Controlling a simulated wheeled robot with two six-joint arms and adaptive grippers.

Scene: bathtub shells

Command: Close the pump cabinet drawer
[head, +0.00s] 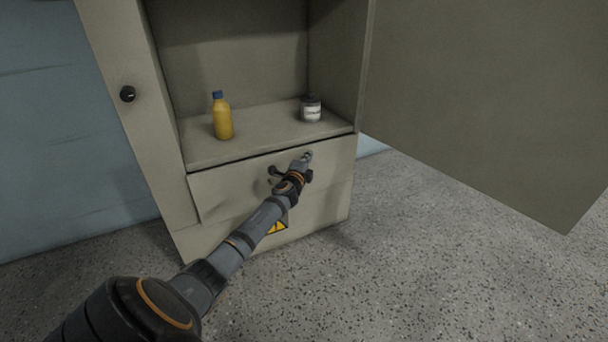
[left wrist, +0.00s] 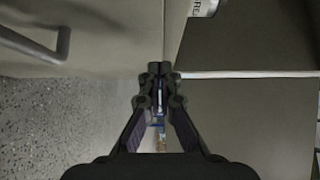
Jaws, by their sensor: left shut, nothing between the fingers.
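The pump cabinet (head: 175,200) is a beige metal body with an open upper compartment. Its drawer (head: 225,192) is below the shelf; the front seems to stand slightly proud of the body, with a dark line along its top edge. A dark bar handle (head: 273,171) on the front is partly hidden by my left arm; it also shows in the left wrist view (left wrist: 35,46). My left gripper (head: 307,156) is shut and empty at the upper right of the drawer front. In the left wrist view its fingertips (left wrist: 160,72) are by the front's edge; contact cannot be told. My right gripper is not in view.
A yellow bottle (head: 222,118) with a blue cap and a dark can (head: 311,108) with a white label stand on the shelf (head: 260,132). The large cabinet door (head: 480,100) is swung open to the right. The speckled floor (head: 400,270) in front is clear.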

